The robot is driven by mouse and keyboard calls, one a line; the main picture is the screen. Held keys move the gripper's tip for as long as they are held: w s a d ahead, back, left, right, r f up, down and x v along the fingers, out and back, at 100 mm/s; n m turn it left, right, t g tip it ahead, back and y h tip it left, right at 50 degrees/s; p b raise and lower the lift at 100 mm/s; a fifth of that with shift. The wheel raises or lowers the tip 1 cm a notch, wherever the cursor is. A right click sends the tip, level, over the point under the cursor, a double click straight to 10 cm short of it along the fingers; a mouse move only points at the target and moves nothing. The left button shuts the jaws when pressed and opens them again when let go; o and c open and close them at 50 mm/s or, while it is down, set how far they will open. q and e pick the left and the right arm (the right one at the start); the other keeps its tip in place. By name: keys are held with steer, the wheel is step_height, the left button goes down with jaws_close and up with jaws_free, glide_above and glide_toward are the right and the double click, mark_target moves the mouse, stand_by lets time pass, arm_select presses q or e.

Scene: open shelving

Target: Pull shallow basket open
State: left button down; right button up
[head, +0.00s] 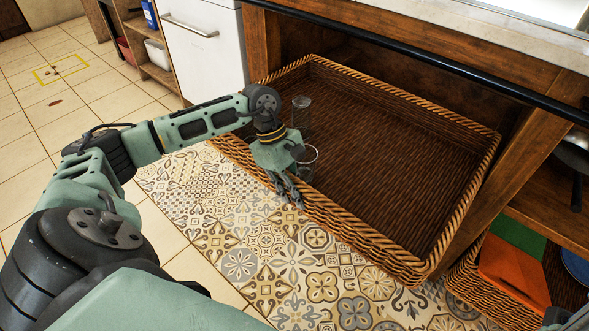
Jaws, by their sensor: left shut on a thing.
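The shallow wicker basket (400,265) is a wide brown tray in the middle of the head view. Its front part sticks out of the wooden shelf opening over the patterned mat, and its back part lies under the counter. My left gripper (288,192) points down at the basket's front rim, left of its middle, and is shut on that rim. The wrist hides part of the rim. A clear glass (301,115) stands inside the basket, and another glass (309,155) is partly hidden behind the gripper. My right gripper is not in view.
A black rail (440,65) runs along the counter edge above the basket. A second basket (480,285) with orange and green items sits at the lower right. A white cabinet (203,45) stands at the left. The patterned mat (240,225) in front is clear.

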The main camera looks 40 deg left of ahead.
arm_select(q)
steer(key=c, duration=1.8)
jaws_free()
steer(key=shift+c, duration=0.2)
steer(key=shift+o, duration=0.2)
steer(key=v, duration=1.2)
